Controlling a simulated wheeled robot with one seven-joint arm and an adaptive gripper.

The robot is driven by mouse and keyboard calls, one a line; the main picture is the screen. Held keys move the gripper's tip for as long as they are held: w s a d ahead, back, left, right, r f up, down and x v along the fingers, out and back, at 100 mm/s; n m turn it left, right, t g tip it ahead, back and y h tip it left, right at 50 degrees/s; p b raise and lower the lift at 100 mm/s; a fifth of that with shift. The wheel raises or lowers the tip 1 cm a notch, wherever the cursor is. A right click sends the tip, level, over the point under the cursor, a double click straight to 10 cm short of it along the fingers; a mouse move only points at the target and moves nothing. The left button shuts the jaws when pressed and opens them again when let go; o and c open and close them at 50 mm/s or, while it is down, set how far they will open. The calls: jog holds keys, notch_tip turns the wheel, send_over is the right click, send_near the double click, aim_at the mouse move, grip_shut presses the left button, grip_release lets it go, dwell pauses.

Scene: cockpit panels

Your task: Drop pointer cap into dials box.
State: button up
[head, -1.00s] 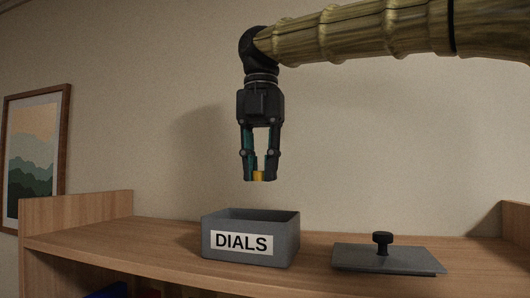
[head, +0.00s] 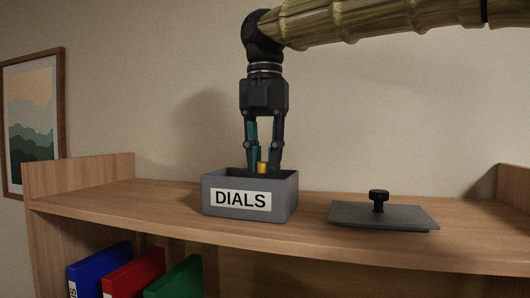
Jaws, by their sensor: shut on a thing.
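The pointer cap (head: 262,168) is a small yellow piece between the fingertips of my gripper (head: 263,169). My gripper is shut on it and points straight down. The dials box (head: 222,203) is a grey open-topped box with a white DIALS label, standing on the wooden shelf. The fingertips and the cap are at the height of the box's rim, over its opening. The lower end of the cap and the box floor are hidden behind the front wall.
A grey lid (head: 384,215) with a black knob lies on the shelf top (head: 150,200) to the right of the box. Blue (head: 100,270), red (head: 134,273) and green (head: 176,279) binders stand on the level below. Raised wooden ends bound the shelf top.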

jog(key=o, duration=0.8)
jog(key=shift+o, duration=0.2)
notch_tip(320, 180, up, 12)
dwell(0.6)
